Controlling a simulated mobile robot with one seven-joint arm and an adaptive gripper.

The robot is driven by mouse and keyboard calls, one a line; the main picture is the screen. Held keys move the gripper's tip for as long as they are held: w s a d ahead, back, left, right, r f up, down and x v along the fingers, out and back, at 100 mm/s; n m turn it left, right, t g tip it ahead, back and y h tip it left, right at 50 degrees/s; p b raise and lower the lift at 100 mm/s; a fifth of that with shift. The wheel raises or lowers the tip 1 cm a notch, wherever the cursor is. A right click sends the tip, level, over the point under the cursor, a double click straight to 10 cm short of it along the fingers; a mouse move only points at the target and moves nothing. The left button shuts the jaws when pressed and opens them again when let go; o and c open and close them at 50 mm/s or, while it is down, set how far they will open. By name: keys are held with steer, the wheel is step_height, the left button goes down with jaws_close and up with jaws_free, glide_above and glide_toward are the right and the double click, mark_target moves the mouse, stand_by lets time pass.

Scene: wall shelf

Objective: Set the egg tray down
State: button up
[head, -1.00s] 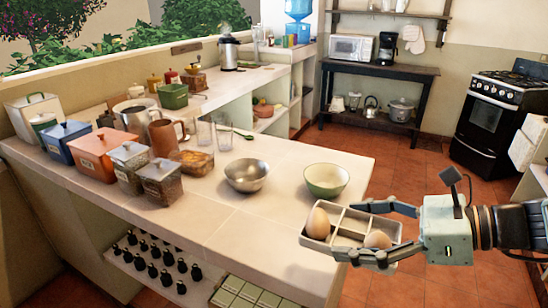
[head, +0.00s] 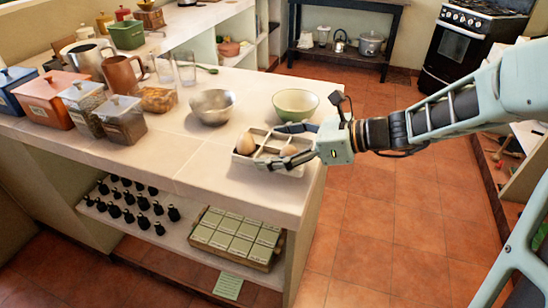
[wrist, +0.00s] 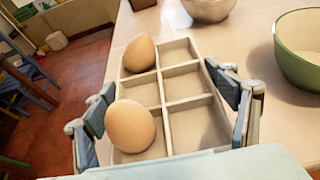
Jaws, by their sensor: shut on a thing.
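The egg tray (head: 243,159) is a pale divided tray with two brown eggs, one at its left (head: 247,143) and one nearer my wrist (head: 288,151). My gripper (head: 272,147) is shut on the tray, with a finger along each long side. The tray appears level over the right front corner of the counter (head: 205,172); I cannot tell whether its underside touches. In the wrist view, both eggs (wrist: 139,54) sit in the left row of the tray (wrist: 180,53), and the other compartments are empty.
A green bowl (head: 295,103) stands close behind the tray, and a metal bowl (head: 212,106) behind it to the left. Canisters (head: 122,122) line the counter's left. Bare counter lies left of the tray; the counter edge is close by on the right.

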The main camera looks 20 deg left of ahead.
mark_target(274, 154)
step_height(274, 154, down, 4)
steer(key=shift+w+a+r+b, duration=0.1)
steer(key=shift+r+b, duration=0.15)
steer(key=shift+b, duration=0.15)
steer(key=o, duration=1.2)
steer(key=shift+r, duration=0.15)
steer(key=shift+d+r, duration=0.15)
steer(key=shift+d, duration=0.25)
steer(key=p+v, duration=0.2)
steer(key=v, duration=0.9)
